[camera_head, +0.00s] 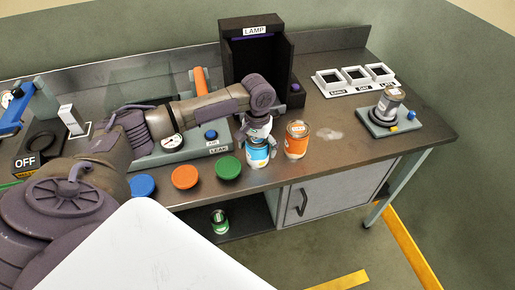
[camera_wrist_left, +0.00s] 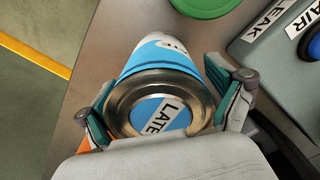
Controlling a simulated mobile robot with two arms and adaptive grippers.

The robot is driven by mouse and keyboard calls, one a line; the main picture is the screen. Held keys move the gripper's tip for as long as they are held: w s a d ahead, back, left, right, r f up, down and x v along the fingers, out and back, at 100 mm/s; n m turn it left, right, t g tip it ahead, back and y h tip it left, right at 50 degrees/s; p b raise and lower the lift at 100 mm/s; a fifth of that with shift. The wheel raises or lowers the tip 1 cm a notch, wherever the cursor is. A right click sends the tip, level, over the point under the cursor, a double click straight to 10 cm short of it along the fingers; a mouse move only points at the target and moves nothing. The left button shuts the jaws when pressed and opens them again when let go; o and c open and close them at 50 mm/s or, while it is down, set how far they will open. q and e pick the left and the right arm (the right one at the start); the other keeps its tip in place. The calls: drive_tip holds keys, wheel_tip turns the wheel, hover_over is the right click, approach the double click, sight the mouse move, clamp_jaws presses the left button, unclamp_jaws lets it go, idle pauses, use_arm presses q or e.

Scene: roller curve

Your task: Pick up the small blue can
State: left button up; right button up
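The small blue can (camera_head: 257,156) is upright near the front of the metal bench. In the left wrist view its metal lid has a blue centre labelled "LATE…", and its blue side (camera_wrist_left: 165,55) shows beyond the lid. My left gripper (camera_head: 260,134) is over the can from above. In the left wrist view my left gripper's fingers (camera_wrist_left: 165,112) are on either side of the can, close to its rim. I cannot tell whether they press on it. My right gripper is not in view.
An orange can (camera_head: 297,140) stands close to the right of the blue can. Green (camera_head: 229,168), orange (camera_head: 185,177) and blue (camera_head: 142,186) discs lie to the left. The lamp box (camera_head: 256,55) and leak tester (camera_head: 180,145) stand behind. Bench space at right front is clear.

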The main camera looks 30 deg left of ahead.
use_arm(q)
drive_tip(key=c, duration=0.9)
drive_tip(key=shift+r, duration=0.1)
